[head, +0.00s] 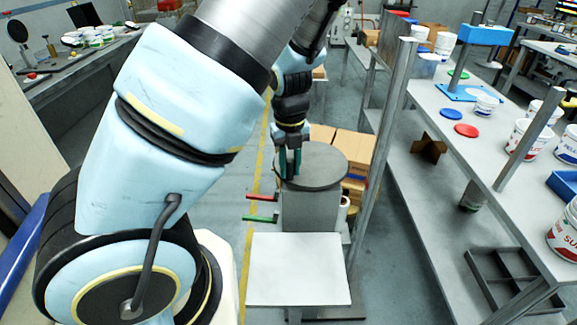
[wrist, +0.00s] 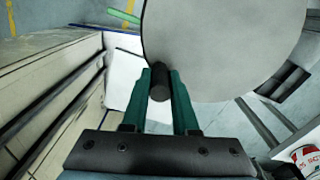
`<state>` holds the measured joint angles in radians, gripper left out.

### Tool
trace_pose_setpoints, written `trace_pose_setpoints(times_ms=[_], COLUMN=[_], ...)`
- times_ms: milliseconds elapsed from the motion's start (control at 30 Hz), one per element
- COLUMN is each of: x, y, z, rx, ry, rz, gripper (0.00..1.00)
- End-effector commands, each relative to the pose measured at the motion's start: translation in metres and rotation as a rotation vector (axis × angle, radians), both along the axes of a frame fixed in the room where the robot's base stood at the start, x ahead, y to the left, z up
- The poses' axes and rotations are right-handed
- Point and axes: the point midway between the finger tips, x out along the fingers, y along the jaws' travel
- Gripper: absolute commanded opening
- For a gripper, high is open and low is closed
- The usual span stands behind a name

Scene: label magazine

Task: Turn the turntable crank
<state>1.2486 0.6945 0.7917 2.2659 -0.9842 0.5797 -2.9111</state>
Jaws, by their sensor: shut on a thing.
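The turntable is a round grey disc (head: 318,168) on a grey pedestal, ahead of my base in the head view. It fills the upper right of the wrist view (wrist: 225,45). The crank handle is a short dark cylinder (wrist: 159,84) at the disc's edge in the wrist view. My gripper (wrist: 160,80) is shut on the crank handle, with its green fingers on either side of it. In the head view my gripper (head: 290,163) is at the disc's left edge, and the crank handle cannot be made out there.
A red lever (head: 262,198) and a green lever (head: 259,218) stick out left of the pedestal. A white plate (head: 298,270) lies in front of it. Cardboard boxes (head: 354,148) stand behind. A long workbench (head: 455,120) with tubs and a metal post flank the right.

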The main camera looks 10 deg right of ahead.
Motion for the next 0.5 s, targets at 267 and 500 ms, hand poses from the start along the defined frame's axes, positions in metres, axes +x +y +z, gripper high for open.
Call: trace_pose_setpoints(times_ms=[267, 500], x=[0.0013, 0.0009], y=[-0.0003, 0.0000], z=[0.0001, 0.0001], rx=[-0.001, 0.000], ry=[-0.004, -0.002], rz=[0.001, 0.000], gripper=[0.35, 0.57])
